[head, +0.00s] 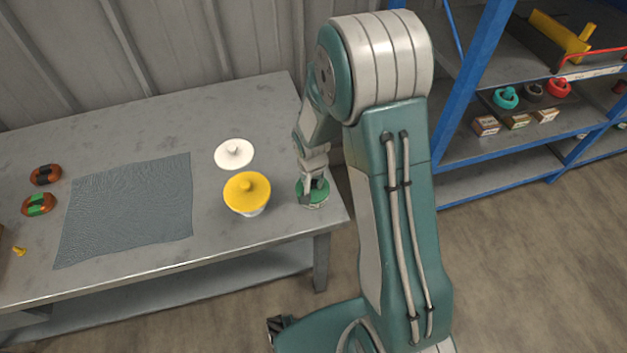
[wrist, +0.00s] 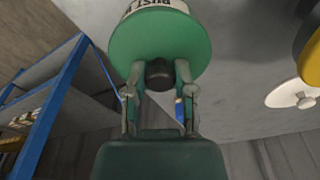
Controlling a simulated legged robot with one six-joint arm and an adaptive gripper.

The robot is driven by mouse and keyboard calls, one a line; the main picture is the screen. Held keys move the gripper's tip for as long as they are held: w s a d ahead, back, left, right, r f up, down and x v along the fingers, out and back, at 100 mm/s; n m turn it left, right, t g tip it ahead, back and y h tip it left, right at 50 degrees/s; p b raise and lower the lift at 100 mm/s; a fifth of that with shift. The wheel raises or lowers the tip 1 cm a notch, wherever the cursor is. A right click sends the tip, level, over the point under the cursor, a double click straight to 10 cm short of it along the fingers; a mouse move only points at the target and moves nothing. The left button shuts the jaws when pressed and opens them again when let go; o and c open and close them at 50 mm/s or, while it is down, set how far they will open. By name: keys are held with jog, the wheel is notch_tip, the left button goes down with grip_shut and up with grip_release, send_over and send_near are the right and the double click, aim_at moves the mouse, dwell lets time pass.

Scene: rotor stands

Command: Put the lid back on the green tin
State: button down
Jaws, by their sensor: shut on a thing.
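My gripper (head: 311,182) is at the right end of the grey table, pointing down. In the wrist view my gripper (wrist: 159,78) is shut on the dark knob of a green lid (wrist: 160,42). The green lid also shows in the head view (head: 318,190), partly hidden by the gripper. Just beyond the lid in the wrist view is the green tin (wrist: 165,5), with a pale band bearing dark lettering. The lid is over the tin's top. I cannot tell whether it is fully seated or slightly above.
A yellow lid (head: 247,190) sits on a pale tin close to the left of my gripper. A white lid (head: 234,154) lies behind it. A grey cloth (head: 130,210) covers the table's middle. A blue-framed shelf (head: 480,60) stands to the right. The table edge is near.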

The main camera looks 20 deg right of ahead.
jog(key=shift+a+f, duration=0.15)
jog(key=shift+c, duration=2.2)
grip_release()
jog(key=shift+d, duration=0.25)
jog(key=shift+r, duration=0.2)
jog(key=s+r+n+t, duration=0.1)
jog(key=s+r, duration=0.4)
jog(key=r, duration=0.7)
jog(key=s+r+n+t, duration=0.1)
jog(key=s+r, duration=0.4)
jog(key=r, duration=0.8)
jog(key=s+r+n+t, duration=0.2)
jog(key=s+r, duration=0.3)
jog(key=s, duration=0.6)
jog(key=shift+a+n+y, duration=0.15)
jog(key=shift+n+y, duration=0.15)
